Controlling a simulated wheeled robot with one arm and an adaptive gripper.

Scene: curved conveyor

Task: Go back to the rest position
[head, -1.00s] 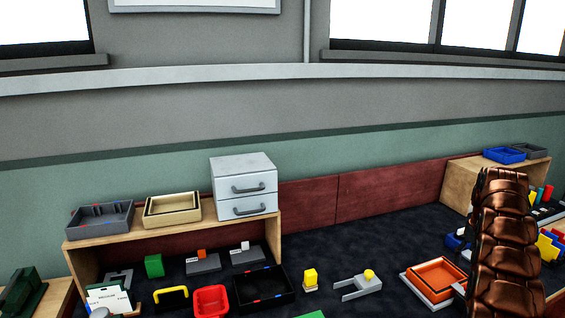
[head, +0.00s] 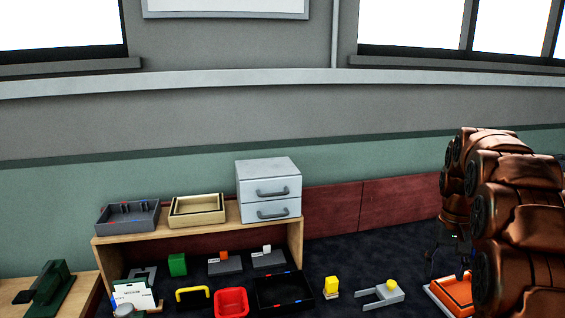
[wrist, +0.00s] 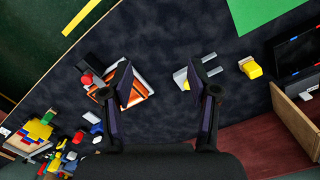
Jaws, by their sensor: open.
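My gripper shows in the wrist view (wrist: 158,75) with its two dark fingers wide apart and nothing between them. In the head view my gripper (head: 450,262) hangs from my copper-coloured arm at the right, above the dark surface. An orange tray with a white-grey rim (head: 450,295) is close below it, partly hidden by my arm.
A grey fork-shaped piece (head: 381,294) and a yellow block (head: 331,285) lie left of my gripper. A wooden shelf (head: 120,243) carries trays and a grey drawer unit (head: 268,190). Colourful blocks (wrist: 40,130) crowd the wrist view's lower left.

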